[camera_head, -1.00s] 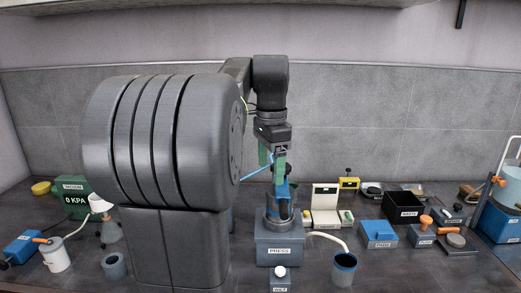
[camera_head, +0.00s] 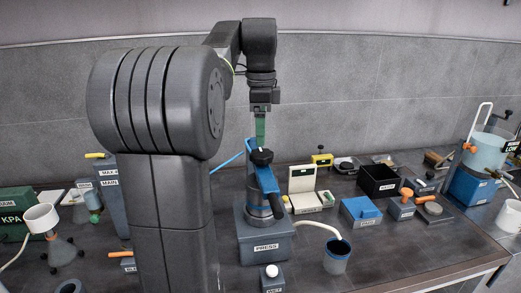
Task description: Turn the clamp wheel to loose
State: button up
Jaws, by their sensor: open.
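The press (camera_head: 264,240) is a blue-grey box labelled PRESS with a round cell on top and a blue arched frame (camera_head: 264,180) over it. The black clamp wheel (camera_head: 262,157) sits at the top of this frame. My gripper (camera_head: 260,146) points straight down right over the wheel, with green fingers. It is open and holds nothing. Its fingertips are close to the wheel's top; I cannot tell whether they touch it. One finger mostly hides the other in this view.
A scale (camera_head: 302,182), a black bin (camera_head: 380,181) and a blue pad box (camera_head: 361,212) stand to the right. My arm hides the bench left of the press.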

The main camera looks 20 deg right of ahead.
aim_at(261, 152)
notch_tip(261, 152, down, 6)
jog(key=shift+f, duration=0.1)
jog(key=shift+c, duration=0.3)
jog(key=c, duration=0.9)
